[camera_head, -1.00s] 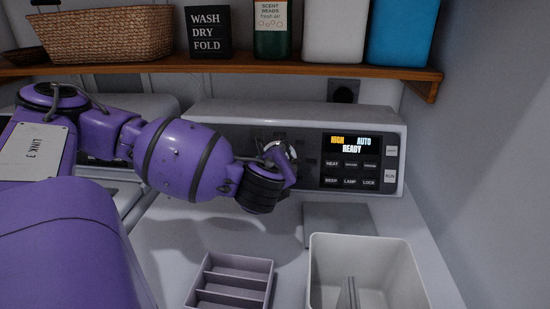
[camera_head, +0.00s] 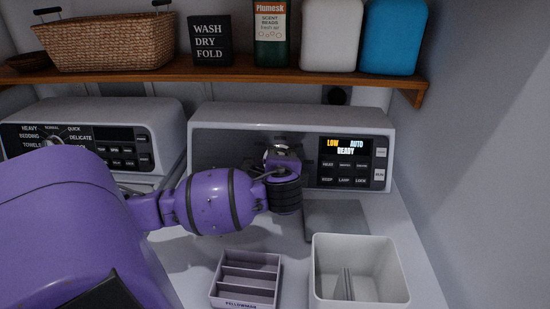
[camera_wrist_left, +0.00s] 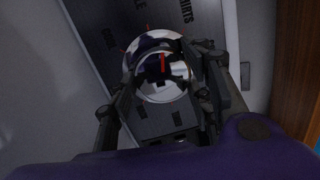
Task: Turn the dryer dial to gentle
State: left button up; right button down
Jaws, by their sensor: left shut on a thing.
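The dryer's control panel (camera_head: 225,140) is at the centre right in the head view. Its display (camera_head: 346,146) reads LOW, AUTO, READY. My left gripper (camera_head: 282,160) is at the panel, left of the display, and its wrist hides most of the dial there. In the left wrist view the chrome dial (camera_wrist_left: 152,91) with a red pointer mark sits between the fingers of my left gripper (camera_wrist_left: 165,80), which is shut on it. Part of the panel lettering shows above the dial, including SHIRTS. I cannot read which setting the pointer marks. My right gripper is out of view.
A second machine's panel (camera_head: 20,142) stands at the left. A wooden shelf (camera_head: 225,72) with a basket and bottles hangs above. A divided tray (camera_head: 247,254) and a white bin (camera_head: 390,250) stand in front of the dryer panel.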

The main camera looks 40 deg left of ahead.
pick_arm(q)
jog(key=shift+d+n+p, duration=0.2)
jog(key=shift+n+p, duration=0.5)
jog(key=shift+n, duration=0.3)
jog(key=shift+f+n+p, duration=0.1)
jog(key=shift+n+p, duration=0.25)
jog(key=shift+n, duration=0.15)
jog(key=shift+f, duration=0.1)
jog(key=o, duration=1)
jog(key=shift+o, duration=0.6)
jog(key=shift+g, duration=0.3)
